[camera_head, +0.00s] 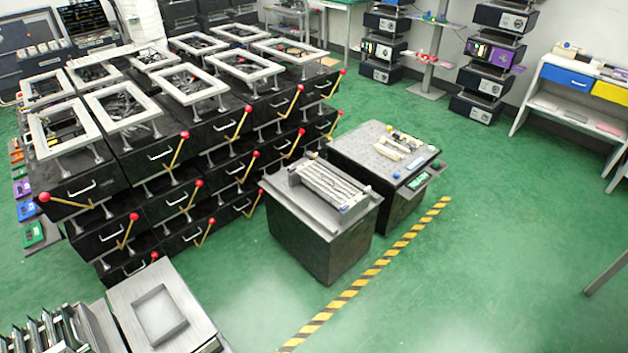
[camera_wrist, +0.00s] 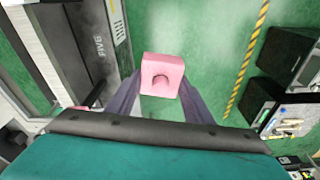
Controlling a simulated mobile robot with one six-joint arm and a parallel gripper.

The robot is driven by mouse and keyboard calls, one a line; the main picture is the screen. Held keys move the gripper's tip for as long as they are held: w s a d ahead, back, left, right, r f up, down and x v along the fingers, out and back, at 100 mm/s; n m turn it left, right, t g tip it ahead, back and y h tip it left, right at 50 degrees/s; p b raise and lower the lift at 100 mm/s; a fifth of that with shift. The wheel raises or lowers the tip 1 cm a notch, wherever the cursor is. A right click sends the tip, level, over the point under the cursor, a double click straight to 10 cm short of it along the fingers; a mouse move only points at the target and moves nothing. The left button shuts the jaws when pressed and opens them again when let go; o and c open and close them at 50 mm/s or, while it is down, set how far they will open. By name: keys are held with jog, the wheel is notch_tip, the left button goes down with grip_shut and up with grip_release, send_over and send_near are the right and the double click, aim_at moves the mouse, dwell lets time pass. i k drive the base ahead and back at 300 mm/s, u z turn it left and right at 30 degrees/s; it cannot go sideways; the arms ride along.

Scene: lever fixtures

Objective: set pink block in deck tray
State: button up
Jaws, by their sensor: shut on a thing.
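The pink block (camera_wrist: 162,68) is in the wrist view, with a round dark-pink knob or recess on its facing side. My gripper (camera_wrist: 161,88) is shut on it, one dark finger at each side. The block is held clear above the green floor. A shallow square grey tray (camera_head: 160,318) lies on a flat grey deck at the lower left of the head view, and its inside looks empty. It looks like the deck tray. Neither my gripper nor the pink block shows in the head view.
Black drawer units (camera_head: 180,150) with red-knobbed levers fill the left and middle. Two dark cabinets (camera_head: 322,225) stand right of them, beside a yellow-black floor stripe (camera_head: 365,275). Slotted grey parts (camera_head: 45,335) stand left of the tray. The green floor at right is mostly clear.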

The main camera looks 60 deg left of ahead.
aim_at(170, 317)
jog(key=u, duration=1.5)
jog(key=k, duration=0.15)
jog(key=u, duration=3.05)
